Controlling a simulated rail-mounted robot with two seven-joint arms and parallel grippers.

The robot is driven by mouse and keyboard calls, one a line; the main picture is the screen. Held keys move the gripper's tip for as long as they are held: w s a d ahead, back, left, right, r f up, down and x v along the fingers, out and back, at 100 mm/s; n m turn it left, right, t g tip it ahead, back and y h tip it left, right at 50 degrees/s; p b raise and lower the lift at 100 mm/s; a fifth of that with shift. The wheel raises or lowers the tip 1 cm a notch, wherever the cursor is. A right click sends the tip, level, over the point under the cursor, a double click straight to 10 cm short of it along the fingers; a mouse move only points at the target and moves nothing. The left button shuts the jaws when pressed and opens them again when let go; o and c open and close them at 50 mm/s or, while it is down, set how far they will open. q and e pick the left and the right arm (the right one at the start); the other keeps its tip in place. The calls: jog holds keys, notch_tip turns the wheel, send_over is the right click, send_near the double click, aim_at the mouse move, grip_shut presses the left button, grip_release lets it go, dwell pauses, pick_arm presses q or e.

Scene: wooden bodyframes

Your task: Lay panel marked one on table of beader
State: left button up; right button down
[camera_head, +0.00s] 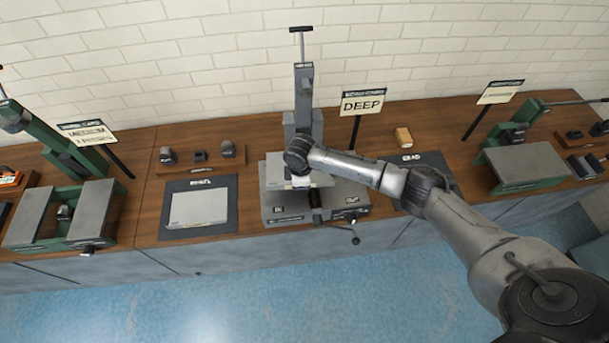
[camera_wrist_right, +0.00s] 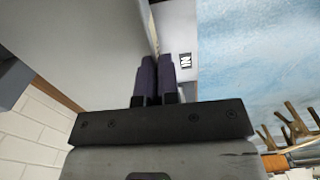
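My right gripper (camera_head: 301,181) is over the front of this machine. In the right wrist view the dark fingers (camera_wrist_right: 157,76) are nearly together, and the edge of a large grey sheet (camera_wrist_right: 90,45) runs between them, so they look shut on the panel. Whether the panel rests on the table is hidden. No number is readable. My left gripper is out of view.
Another pale flat piece (camera_head: 198,207) lies on a dark mat (camera_head: 172,230) to the left. Green machines stand at the left (camera_head: 90,205) and right (camera_head: 524,165). A dark mat (camera_head: 434,160) lies right of the machine. A crank handle (camera_head: 354,238) sticks out at the front.

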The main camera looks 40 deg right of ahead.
aim_at(305, 199)
jog(key=shift+s+d+f+n, duration=0.3)
jog(key=shift+d+f, duration=0.05)
jog(key=shift+d, duration=0.1)
jog(key=shift+f, duration=0.2)
jog(key=shift+f+b, duration=0.5)
jog(key=shift+b, duration=0.05)
notch_tip(305, 199, down, 3)
jog(key=b, duration=0.3)
jog(key=shift+f+b, duration=0.65)
jog(key=shift+f, duration=0.4)
jog(key=shift+d+p, duration=0.1)
jog(key=shift+p, duration=0.2)
jog(key=shift+f, duration=0.1)
